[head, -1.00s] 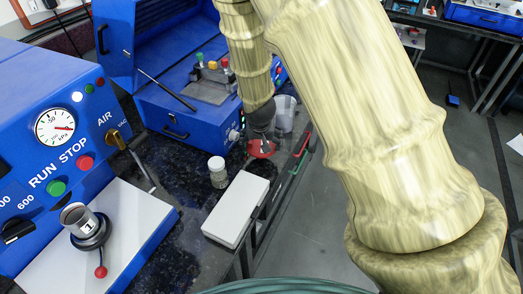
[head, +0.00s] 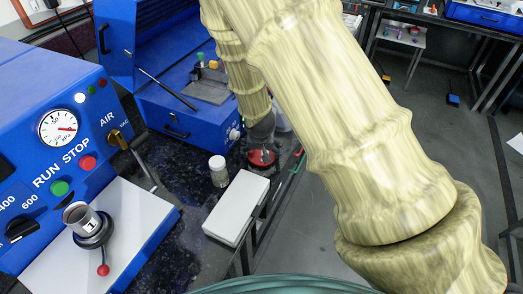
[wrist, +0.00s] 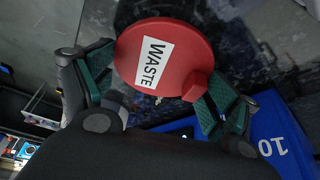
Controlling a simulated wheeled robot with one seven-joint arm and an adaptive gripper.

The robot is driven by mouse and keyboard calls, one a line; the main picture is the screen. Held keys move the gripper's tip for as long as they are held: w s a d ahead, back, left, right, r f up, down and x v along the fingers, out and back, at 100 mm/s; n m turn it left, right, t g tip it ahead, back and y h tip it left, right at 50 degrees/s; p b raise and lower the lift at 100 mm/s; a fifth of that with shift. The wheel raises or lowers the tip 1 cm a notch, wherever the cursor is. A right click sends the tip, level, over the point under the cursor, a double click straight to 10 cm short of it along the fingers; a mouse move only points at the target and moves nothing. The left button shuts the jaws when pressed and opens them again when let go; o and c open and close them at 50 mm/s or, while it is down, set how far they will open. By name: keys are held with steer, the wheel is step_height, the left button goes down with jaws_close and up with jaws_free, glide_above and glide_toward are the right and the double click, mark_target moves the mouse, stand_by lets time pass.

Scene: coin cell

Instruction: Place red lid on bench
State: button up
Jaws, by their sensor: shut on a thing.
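The red lid (head: 261,158) is at the right edge of the dark bench (head: 180,160) in the head view. In the wrist view the round lid (wrist: 165,55) shows its white WASTE label, with a red tab at its lower right. My gripper (wrist: 158,95) has a green-padded finger on either side of the lid and is shut on it. In the head view my gripper (head: 262,140) is right over the lid. I cannot tell whether the lid touches the bench or hangs just above it.
A small white-capped jar (head: 218,170) and a white box (head: 236,207) stand near the lid. A clear container (head: 283,122) is partly hidden behind my gripper. Blue machines (head: 60,130) line the left and back. The bench's right edge is close.

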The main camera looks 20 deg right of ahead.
steer(key=shift+f, duration=0.15)
steer(key=o, duration=0.6)
steer(key=shift+s+a+r, duration=0.1)
steer(key=shift+r, duration=0.55)
steer(key=shift+b+v, duration=0.65)
steer(key=shift+v, duration=4.9)
steer(key=shift+s, duration=0.1)
